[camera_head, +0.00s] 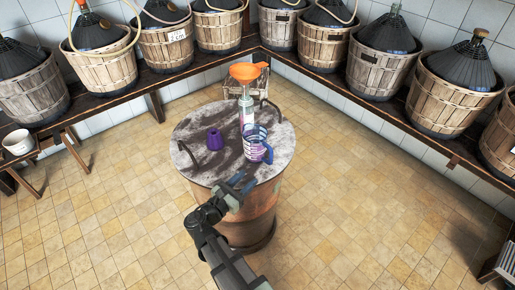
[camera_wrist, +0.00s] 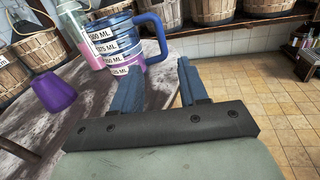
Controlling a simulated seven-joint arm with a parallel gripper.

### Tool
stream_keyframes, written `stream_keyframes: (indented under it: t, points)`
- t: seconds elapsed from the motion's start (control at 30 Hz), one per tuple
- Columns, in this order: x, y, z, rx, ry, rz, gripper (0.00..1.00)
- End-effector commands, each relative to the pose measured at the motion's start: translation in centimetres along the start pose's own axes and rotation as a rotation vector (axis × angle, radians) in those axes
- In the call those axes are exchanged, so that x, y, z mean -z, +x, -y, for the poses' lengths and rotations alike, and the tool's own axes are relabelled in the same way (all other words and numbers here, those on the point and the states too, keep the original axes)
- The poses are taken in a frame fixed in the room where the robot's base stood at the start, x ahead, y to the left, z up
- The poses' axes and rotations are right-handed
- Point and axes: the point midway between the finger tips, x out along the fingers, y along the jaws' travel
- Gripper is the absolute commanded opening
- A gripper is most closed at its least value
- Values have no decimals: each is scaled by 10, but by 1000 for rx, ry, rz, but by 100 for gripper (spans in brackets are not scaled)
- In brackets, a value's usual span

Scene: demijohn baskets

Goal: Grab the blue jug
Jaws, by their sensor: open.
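The blue jug (camera_head: 255,143) stands upright on the round table, with white measuring bands and something pink-purple low inside it. It also shows in the wrist view (camera_wrist: 112,40), with its blue handle on the right side. My gripper (camera_head: 241,181) is at the near edge of the table, in front of the jug. In the wrist view my gripper (camera_wrist: 160,82) has its two blue fingers apart with nothing between them. The jug is beyond the fingers and to their left; I cannot tell the exact gap.
A purple cup-like object (camera_head: 214,139) stands left of the jug. The round grey tabletop (camera_head: 190,123) is otherwise mostly bare. Basketed demijohns (camera_head: 103,64) line the wall shelves. The tiled floor is open around the table.

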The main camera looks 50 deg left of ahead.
Motion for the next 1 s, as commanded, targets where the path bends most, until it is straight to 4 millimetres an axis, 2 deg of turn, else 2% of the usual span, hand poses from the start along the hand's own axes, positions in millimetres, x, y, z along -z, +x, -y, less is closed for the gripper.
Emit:
stream_keyframes:
  t: [0.13,0.23,0.5,0.7,1.0]
  points:
    - [0,3,0,1,-53,-1,43]
    - [1,12,0,1,-59,-2,43]
    - [1,56,0,2,-57,-2,43]
    - [1,80,0,2,-56,-2,43]
    - [1,92,0,0,-56,-2,43]
